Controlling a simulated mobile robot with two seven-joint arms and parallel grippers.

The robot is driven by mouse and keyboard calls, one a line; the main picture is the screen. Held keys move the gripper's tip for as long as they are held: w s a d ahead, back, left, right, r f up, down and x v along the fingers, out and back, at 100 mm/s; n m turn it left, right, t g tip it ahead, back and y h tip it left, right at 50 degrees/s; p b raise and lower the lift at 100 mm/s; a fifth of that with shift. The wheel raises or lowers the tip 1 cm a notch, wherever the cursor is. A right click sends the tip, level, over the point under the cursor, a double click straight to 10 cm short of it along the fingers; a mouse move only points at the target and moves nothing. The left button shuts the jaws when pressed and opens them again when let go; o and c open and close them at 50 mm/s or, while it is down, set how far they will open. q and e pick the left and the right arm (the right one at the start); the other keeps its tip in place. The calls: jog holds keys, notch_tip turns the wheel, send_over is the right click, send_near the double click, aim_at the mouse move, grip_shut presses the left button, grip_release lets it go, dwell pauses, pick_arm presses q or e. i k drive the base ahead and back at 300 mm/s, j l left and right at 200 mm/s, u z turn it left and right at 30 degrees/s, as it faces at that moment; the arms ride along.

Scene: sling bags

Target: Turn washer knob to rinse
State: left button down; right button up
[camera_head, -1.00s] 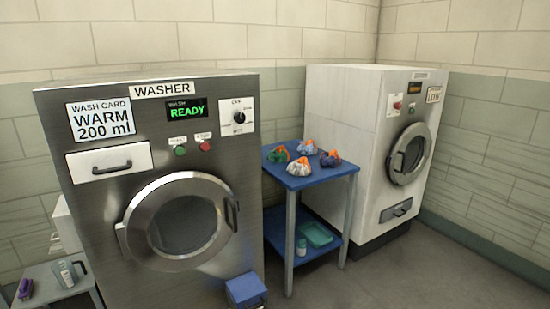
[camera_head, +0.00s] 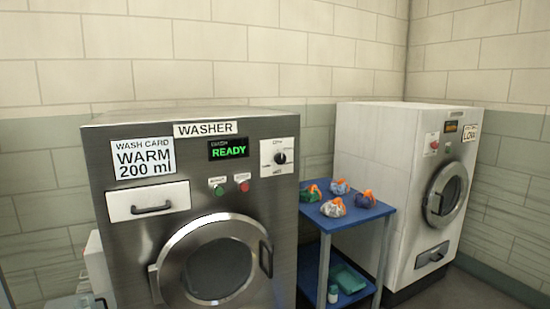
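The washer (camera_head: 110,262) is a steel front-loader at the left-centre, with a round door (camera_head: 218,262) that looks closed. Its knob (camera_head: 279,158) is a black dial on a white plate at the upper right of the panel. The small lettering around the knob is too small to read for certain. The display (camera_head: 228,149) reads READY in green. A wash card (camera_head: 143,157) reads WARM 200 ml. A green button (camera_head: 218,190) and a red button (camera_head: 244,186) sit below the display. Neither of my grippers shows in the view.
A blue two-tier cart (camera_head: 340,222) stands right of the washer, with several colourful bundles (camera_head: 336,207) on top and a teal tray (camera_head: 352,280) below. A white machine (camera_head: 375,150) stands at the right. The drawer (camera_head: 147,202) on the washer is shut.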

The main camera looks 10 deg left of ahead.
aim_at(280, 159)
jog(key=i+j+z, duration=0.1)
jog(key=j, duration=0.4)
jog(key=i+j+z, duration=0.15)
jog(key=j, duration=0.35)
jog(key=j+z, duration=0.1)
jog(key=j, duration=0.4)
jog(key=i+j, duration=0.1)
jog(key=i, duration=0.6)
